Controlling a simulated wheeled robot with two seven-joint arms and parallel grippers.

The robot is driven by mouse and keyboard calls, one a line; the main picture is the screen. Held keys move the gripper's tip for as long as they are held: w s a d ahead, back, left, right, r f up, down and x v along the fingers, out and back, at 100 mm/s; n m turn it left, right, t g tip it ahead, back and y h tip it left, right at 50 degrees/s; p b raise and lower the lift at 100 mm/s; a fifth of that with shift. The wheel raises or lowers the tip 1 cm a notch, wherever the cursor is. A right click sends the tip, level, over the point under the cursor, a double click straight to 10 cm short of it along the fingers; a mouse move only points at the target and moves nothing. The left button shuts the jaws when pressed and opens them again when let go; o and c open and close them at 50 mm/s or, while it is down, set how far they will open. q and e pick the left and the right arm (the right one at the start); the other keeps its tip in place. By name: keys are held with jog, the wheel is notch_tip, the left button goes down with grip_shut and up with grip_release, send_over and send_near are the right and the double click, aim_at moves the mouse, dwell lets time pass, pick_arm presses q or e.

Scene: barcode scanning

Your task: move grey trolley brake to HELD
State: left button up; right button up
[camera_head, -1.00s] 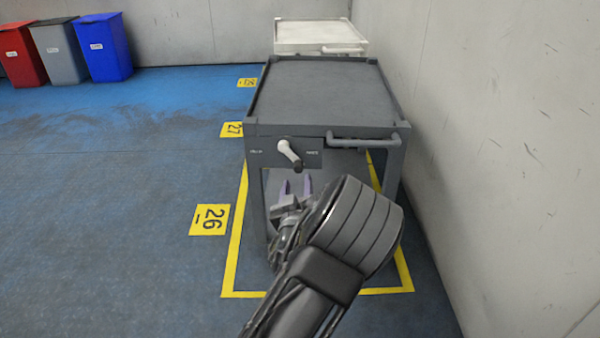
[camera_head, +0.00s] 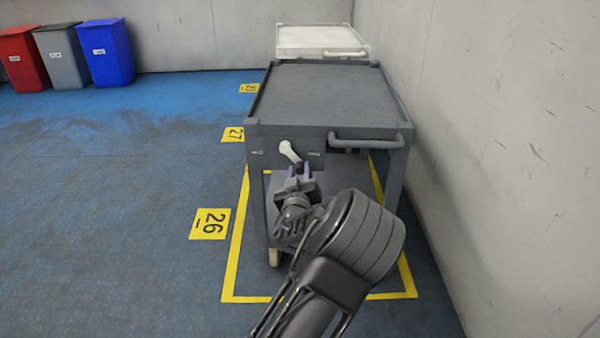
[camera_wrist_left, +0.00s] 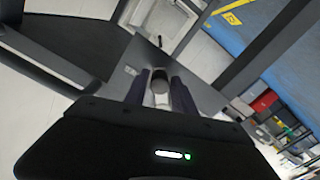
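The grey trolley (camera_head: 325,95) stands inside the yellow floor outline. Its front panel carries a white brake lever (camera_head: 289,151), which slants down to the right from its pivot. Small labels sit on either side of the lever, too small to read. My left gripper (camera_head: 299,171) is just below the lever and hides its lower end in the head view. In the left wrist view, the open fingers (camera_wrist_left: 160,92) stand on either side of the lever's dark end (camera_wrist_left: 163,78). I cannot tell whether they touch it. My right gripper is not in view.
The trolley's handle (camera_head: 365,140) sticks out right of the lever. A white trolley (camera_head: 320,38) stands behind, and a wall (camera_head: 480,150) runs along the right. Red, grey and blue bins (camera_head: 105,52) stand far left. The blue floor on the left is clear.

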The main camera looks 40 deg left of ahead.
pick_arm(q)
grip_shut()
dwell(1.0)
